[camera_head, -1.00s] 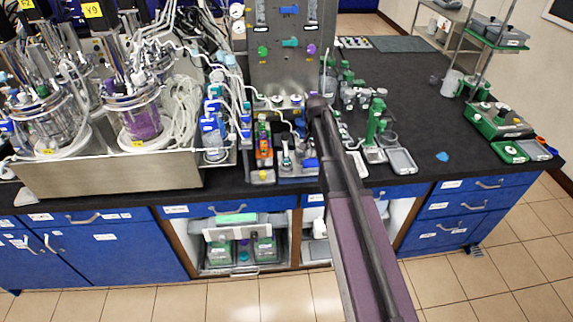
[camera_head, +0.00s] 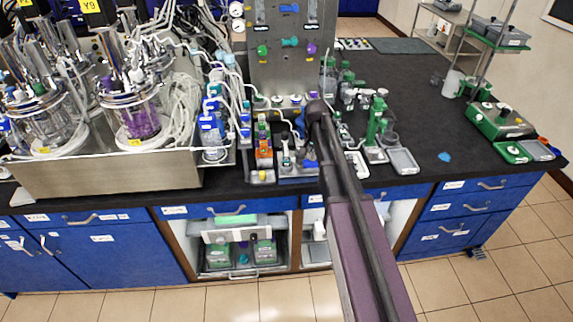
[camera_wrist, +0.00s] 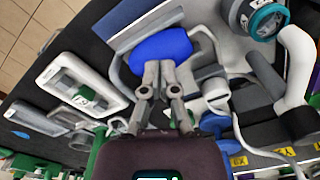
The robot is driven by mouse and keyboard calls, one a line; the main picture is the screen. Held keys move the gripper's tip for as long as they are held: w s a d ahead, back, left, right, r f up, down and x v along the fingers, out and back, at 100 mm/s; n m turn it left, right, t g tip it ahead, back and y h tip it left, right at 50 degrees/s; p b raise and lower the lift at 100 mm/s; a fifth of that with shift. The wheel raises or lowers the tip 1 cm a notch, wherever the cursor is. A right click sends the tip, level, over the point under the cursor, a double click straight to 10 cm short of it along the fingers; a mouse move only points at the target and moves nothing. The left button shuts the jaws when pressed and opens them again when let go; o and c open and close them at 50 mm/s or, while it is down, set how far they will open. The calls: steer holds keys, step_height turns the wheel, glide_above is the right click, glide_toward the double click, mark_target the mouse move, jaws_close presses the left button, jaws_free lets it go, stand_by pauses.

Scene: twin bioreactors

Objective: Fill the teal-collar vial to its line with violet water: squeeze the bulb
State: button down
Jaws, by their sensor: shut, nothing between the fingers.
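A blue rounded bulb (camera_wrist: 160,46) sits top centre in the wrist view, on a grey-white holder with a pale tube loop around it. My gripper (camera_wrist: 159,68) is shut and empty, its fingertips at the bulb's near edge. I cannot tell whether they touch it. A vial with a teal collar (camera_wrist: 267,20) stands at the upper right of the wrist view, seen from above. Its liquid level and line cannot be made out. In the head view my arm hides most of the bulb's station.
A white tray with a labelled green-and-white part (camera_wrist: 82,90) lies left of my gripper. The bioreactor with violet liquid (camera_head: 140,125) stands at the left. Open black bench (camera_head: 420,110) lies to the right.

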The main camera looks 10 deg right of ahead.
steer(key=shift+f+b, duration=0.6)
steer(key=shift+f, duration=0.05)
steer(key=shift+r, duration=0.15)
steer(key=shift+r+p, duration=1.85)
steer(key=shift+p, duration=0.2)
steer(key=shift+f+b, duration=0.4)
steer(key=shift+f+b, duration=1.65)
steer(key=shift+b, duration=0.05)
steer(key=shift+r, duration=0.15)
steer(key=shift+r+p, duration=1.9)
steer(key=shift+p, duration=0.15)
